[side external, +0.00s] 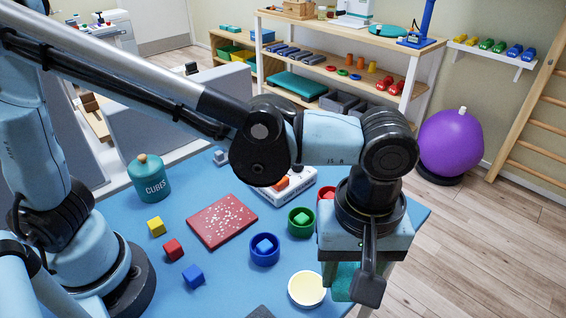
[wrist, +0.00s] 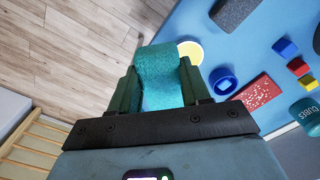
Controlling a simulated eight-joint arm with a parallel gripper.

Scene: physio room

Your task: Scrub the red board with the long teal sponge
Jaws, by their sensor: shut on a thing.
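The red board (side external: 222,220) lies flat on the blue table, with pale specks scattered over its top. It also shows in the wrist view (wrist: 260,92), to the right of my gripper. My gripper (wrist: 160,88) is shut on the long teal sponge (wrist: 162,65), which sits between its two fingers and sticks out past them. In the side view my gripper (side external: 346,278) is at the table's right front, away from the board. The sponge (side external: 343,283) is partly hidden there behind a finger and wrist parts.
Between gripper and board stand a blue cup (side external: 265,250) and a green cup (side external: 301,223), each with a cube. A pale yellow disc (side external: 307,289) lies near the gripper. Yellow (side external: 156,226), red (side external: 173,249) and blue (side external: 193,275) cubes and a teal jar (side external: 149,180) are left of the board.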

